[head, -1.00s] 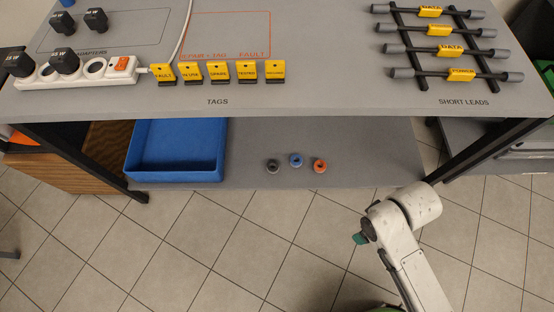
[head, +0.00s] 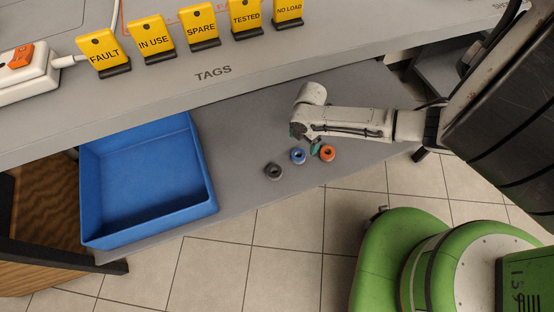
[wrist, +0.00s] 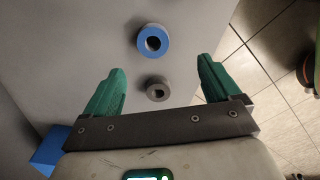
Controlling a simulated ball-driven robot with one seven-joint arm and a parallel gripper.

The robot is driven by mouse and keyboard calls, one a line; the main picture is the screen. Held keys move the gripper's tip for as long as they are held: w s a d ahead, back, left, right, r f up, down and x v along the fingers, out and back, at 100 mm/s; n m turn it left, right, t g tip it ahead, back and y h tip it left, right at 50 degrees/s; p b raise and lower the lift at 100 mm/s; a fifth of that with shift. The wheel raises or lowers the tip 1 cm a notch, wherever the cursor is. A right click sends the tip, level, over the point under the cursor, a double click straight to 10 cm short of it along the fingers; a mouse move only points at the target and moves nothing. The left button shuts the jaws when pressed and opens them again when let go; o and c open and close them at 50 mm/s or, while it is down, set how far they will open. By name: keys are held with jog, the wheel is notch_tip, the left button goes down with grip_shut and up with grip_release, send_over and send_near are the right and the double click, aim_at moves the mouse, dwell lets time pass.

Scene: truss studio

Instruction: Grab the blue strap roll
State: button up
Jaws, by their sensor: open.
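The blue strap roll (head: 298,156) lies on the grey lower shelf, between a grey roll (head: 274,171) and an orange roll (head: 327,153). In the wrist view the blue roll (wrist: 140,42) is beyond the fingertips, and the grey roll (wrist: 157,80) shows between the two green fingers. My gripper (wrist: 159,72) is open with nothing between its pads. In the head view my gripper (head: 306,140) is over the shelf close to the blue and orange rolls, partly hidden by my arm. The orange roll is not in the wrist view.
A blue tray (head: 212,195) stands on the shelf to the left; its corner shows in the wrist view (wrist: 50,148). The tabletop (head: 180,85) with yellow tags (head: 202,25) overhangs the shelf behind. The shelf's front edge and tiled floor are nearby.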

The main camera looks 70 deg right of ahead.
jog(key=b, duration=0.2)
send_over(299, 154)
jog(key=f, duration=0.4)
jog(key=shift+a+f, duration=0.2)
jog(key=shift+f, duration=0.1)
jog(key=shift+w+d+f+b, duration=0.1)
jog(key=shift+f+b, duration=0.75)
jog(key=shift+f, duration=0.75)
jog(key=shift+d+f+b, duration=0.1)
jog(key=shift+f+b, duration=0.75)
jog(key=shift+f, duration=0.7)
jog(key=shift+c, duration=0.2)
jog(key=c, duration=1.1)
jog(key=shift+r, duration=0.15)
